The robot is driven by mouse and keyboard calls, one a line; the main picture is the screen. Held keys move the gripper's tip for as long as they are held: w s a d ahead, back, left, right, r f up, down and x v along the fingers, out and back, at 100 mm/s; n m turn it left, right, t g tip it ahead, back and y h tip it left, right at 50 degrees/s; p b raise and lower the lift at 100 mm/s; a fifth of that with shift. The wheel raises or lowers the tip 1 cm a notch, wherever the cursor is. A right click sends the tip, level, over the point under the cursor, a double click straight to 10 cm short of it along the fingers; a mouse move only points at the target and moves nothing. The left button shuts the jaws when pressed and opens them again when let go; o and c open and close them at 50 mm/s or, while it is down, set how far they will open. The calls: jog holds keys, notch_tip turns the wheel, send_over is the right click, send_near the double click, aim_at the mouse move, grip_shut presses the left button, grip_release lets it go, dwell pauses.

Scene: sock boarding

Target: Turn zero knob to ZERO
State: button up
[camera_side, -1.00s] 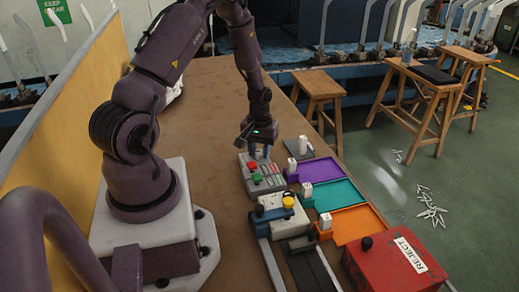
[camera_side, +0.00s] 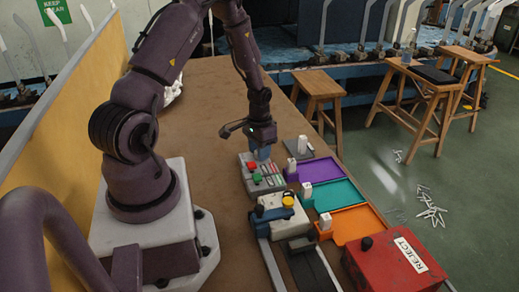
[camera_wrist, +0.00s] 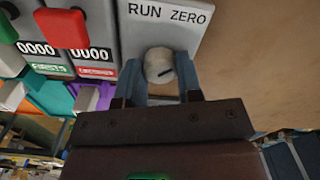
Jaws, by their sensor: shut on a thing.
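The zero knob (camera_wrist: 159,65) is a round pale grey knob on the grey control box (camera_wrist: 134,31), below the printed words RUN on the left and ZERO on the right in the wrist view. A short dark mark on it slants up to the right. I cannot tell whether it points at ZERO. My gripper (camera_wrist: 160,76) is shut on the knob, with one blue-grey finger on each side. In the side view my gripper (camera_side: 262,153) is at the far end of the control box (camera_side: 247,186) and hides the knob.
A red button (camera_wrist: 64,27) and counters reading 0000 are beside the knob. Purple (camera_side: 321,167), teal (camera_side: 336,193) and orange (camera_side: 357,223) trays line the table's right side. A red REJECT box (camera_side: 376,268) stands in front. The table behind the gripper is bare.

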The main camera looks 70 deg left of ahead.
dwell(0.4)
jog(key=o, duration=0.9)
jog(key=shift+o, duration=0.2)
notch_tip(320, 180, up, 13)
jog(key=s+d+r+m+t, duration=0.2)
jog(key=s+d+r, duration=0.2)
jog(key=d+r, duration=0.5)
jog(key=s+d+r+m+t, duration=0.1)
jog(key=s+d+r+t, duration=0.2)
jog(key=d+r, duration=0.7)
jog(key=s+d, duration=0.1)
jog(key=d, duration=0.3)
jog(key=shift+s+d+m+t, duration=0.25)
jog(key=shift+s+m+t, duration=0.05)
jog(key=shift+s+m, duration=0.1)
